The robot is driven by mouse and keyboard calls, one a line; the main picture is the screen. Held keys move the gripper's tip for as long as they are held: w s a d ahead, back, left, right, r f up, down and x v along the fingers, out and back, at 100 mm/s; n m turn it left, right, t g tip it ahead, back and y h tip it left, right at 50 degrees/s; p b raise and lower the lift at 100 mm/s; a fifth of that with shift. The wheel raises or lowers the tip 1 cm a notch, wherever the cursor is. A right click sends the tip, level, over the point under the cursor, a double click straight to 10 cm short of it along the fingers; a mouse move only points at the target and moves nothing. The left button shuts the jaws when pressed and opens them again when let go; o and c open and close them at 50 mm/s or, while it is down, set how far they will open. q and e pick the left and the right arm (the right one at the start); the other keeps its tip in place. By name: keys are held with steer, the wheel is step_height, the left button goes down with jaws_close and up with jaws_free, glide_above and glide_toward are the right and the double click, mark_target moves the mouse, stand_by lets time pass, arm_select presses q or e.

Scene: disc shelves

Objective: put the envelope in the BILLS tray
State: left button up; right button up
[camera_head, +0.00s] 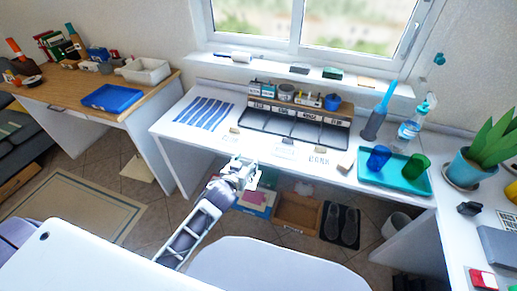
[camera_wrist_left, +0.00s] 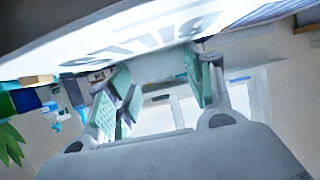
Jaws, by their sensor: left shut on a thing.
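My left gripper (camera_head: 248,172) is at the front edge of the white desk, left of the middle. In the left wrist view its green-padded fingers (camera_wrist_left: 158,88) are shut on a white envelope (camera_wrist_left: 100,32), which fills the top of that view and bears large grey letters that look like BILLS. In the head view the envelope is mostly hidden by the gripper. A dark tray organizer (camera_head: 292,126) with several labelled compartments stands at the back of the desk. Its labels are too small to read surely, so I cannot tell which is BILLS. My right gripper is not in view.
White printed pieces (camera_head: 284,150) (camera_head: 318,158) lie near the desk's front edge. A striped blue mat (camera_head: 204,112) lies left, and a teal tray (camera_head: 408,180) with blue and green cups stands right. An open cardboard box (camera_head: 297,212) is under the desk.

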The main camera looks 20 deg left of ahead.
arm_select(q)
steer(key=w+b, duration=0.1)
steer(key=w, duration=0.2)
steer(key=w+b, duration=0.1)
steer(key=w, duration=0.3)
steer(key=w+b, duration=0.1)
steer(key=w, duration=0.3)
steer(key=shift+w+d+f+b, duration=0.1)
steer(key=shift+d+f+b, duration=0.1)
steer(key=shift+d+b, duration=0.15)
steer(key=w+a+r+b, duration=0.1)
steer(key=w+r+b, duration=0.3)
steer(key=w, duration=0.7)
steer(key=shift+a, duration=0.2)
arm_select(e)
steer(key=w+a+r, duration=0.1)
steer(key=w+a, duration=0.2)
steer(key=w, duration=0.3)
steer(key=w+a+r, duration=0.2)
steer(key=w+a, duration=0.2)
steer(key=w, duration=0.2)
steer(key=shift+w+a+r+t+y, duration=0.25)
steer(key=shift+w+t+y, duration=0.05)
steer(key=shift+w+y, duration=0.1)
arm_select(q)
steer(key=shift+s+f, duration=0.1)
